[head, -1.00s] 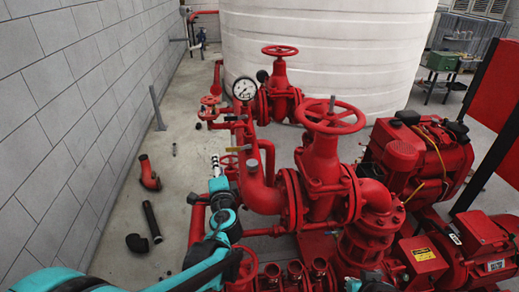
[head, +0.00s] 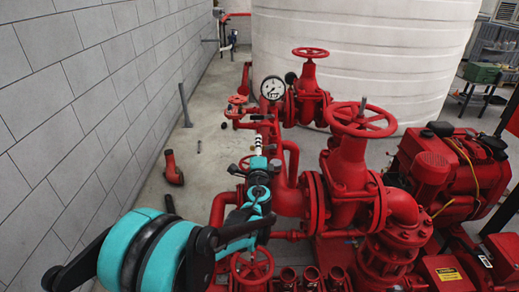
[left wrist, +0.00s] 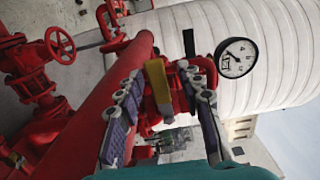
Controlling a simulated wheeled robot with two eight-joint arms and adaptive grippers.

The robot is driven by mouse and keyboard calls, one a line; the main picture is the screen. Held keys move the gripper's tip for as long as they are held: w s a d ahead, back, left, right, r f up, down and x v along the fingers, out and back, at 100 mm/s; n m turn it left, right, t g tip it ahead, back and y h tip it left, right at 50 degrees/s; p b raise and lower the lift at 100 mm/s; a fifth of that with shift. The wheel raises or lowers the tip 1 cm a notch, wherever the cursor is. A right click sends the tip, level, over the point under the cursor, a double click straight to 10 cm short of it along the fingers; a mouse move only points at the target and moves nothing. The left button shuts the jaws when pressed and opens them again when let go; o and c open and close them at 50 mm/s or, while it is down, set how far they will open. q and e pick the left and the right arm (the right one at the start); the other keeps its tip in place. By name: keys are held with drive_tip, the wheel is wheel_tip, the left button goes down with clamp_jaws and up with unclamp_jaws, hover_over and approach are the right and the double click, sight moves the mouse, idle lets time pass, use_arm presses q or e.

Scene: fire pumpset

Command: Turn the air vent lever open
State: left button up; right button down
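The yellow lever (left wrist: 158,86) shows in the left wrist view, on the red pipework beside the pressure gauge (left wrist: 236,57). My left gripper (left wrist: 163,76) is open, with one purple-padded finger on each side of the lever. The lever appears apart from both pads, though depth is hard to judge. In the head view my left gripper (head: 258,146) is over the red pipes below the gauge (head: 272,88), and I cannot make out the lever there. My right gripper is in neither view.
Red valves with handwheels (head: 361,119) and a large red pump (head: 440,172) stand to the right. A white tank (head: 365,55) is behind. A grey block wall (head: 80,95) runs along the left. A loose red elbow (head: 173,168) lies on the floor between.

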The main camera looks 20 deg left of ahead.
use_arm(q)
clamp_jaws()
